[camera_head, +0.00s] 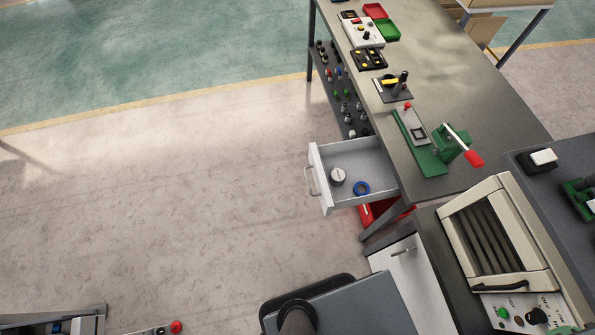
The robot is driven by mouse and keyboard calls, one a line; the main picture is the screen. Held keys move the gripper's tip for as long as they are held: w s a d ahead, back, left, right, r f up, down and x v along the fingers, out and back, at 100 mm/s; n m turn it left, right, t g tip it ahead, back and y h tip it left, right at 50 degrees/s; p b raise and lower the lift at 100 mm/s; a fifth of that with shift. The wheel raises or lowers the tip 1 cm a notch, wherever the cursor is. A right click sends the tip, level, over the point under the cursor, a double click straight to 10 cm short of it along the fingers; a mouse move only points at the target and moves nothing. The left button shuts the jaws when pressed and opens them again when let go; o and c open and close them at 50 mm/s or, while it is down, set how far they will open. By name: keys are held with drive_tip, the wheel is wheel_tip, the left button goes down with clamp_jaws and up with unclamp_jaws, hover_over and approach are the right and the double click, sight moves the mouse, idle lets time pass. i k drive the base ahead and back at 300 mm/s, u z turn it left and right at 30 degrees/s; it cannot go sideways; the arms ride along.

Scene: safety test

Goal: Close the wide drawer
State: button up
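The wide drawer (334,202) is pulled out from under the left side of the long workbench (487,112). Its white front and bar handle (310,181) face left, over the open floor. Inside it lie a round grey-white container (337,176) and a blue ring (362,188), apart from each other. My gripper is not in view, and nothing is seen touching the drawer or its handle.
A green press with a red-tipped lever (473,158) stands on the bench near the drawer. A red box (379,214) sits below the drawer. A white cabinet (403,270) and beige machine (497,238) stand lower right. The floor (190,190) left of the drawer is clear.

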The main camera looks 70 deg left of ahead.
sight(364, 159)
drive_tip(key=u, duration=2.55)
drive_tip(key=k, duration=0.35)
drive_tip(key=u, duration=1.45)
drive_tip(key=i, duration=0.5)
